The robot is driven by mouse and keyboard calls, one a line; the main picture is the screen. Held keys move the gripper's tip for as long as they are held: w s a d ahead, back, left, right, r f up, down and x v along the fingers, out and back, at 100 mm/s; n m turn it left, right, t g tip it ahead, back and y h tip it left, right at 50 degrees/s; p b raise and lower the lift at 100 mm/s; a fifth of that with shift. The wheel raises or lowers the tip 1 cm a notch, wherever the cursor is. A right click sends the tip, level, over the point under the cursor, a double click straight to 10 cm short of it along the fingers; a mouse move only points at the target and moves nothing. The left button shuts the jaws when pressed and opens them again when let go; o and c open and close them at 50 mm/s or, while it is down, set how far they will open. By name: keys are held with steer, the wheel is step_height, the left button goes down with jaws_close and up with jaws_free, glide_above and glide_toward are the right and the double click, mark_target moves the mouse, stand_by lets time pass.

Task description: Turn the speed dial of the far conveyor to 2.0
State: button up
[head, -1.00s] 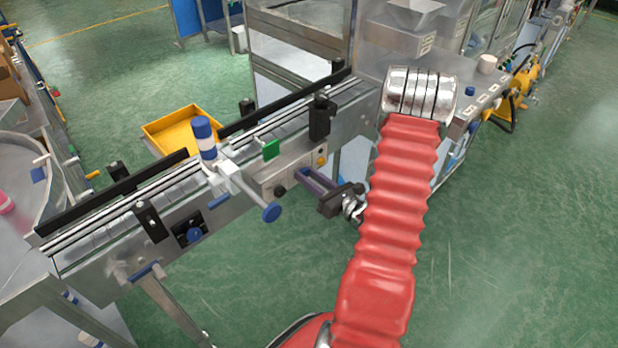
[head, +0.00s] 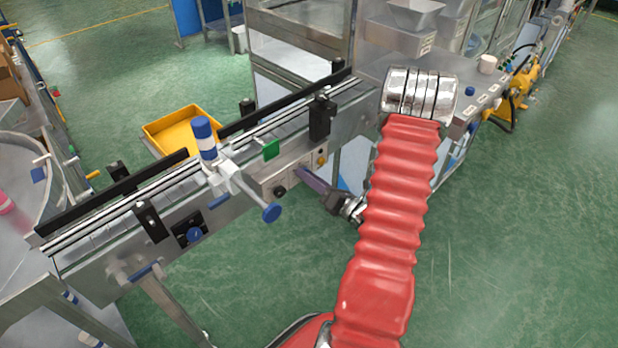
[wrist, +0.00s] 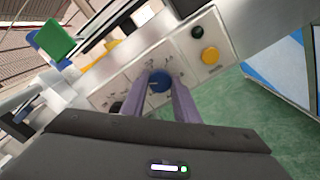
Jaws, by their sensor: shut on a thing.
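My gripper (head: 300,173) is at the control panel (head: 268,182) on the side of the conveyor (head: 180,188). In the wrist view, the purple fingers of my gripper (wrist: 163,90) stand on either side of a blue speed dial (wrist: 159,80) and are shut on it. The dial has a pale pointer mark, with scale marks around it on the panel (wrist: 134,92); the numbers are too small to read. In the head view the fingers hide the dial.
A sensor bracket with a blue knob (head: 271,213) juts out left of my gripper. Another blue knob (head: 194,235) is on the conveyor's nearer part. A yellow bin (head: 152,129) stands behind.

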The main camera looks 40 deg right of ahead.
steer(key=o, duration=1.1)
steer(key=shift+c, duration=0.2)
steer(key=shift+s, duration=0.1)
steer(key=s, duration=1.3)
steer(key=shift+s+d, duration=0.25)
steer(key=shift+s, duration=0.05)
steer(key=shift+f, duration=0.1)
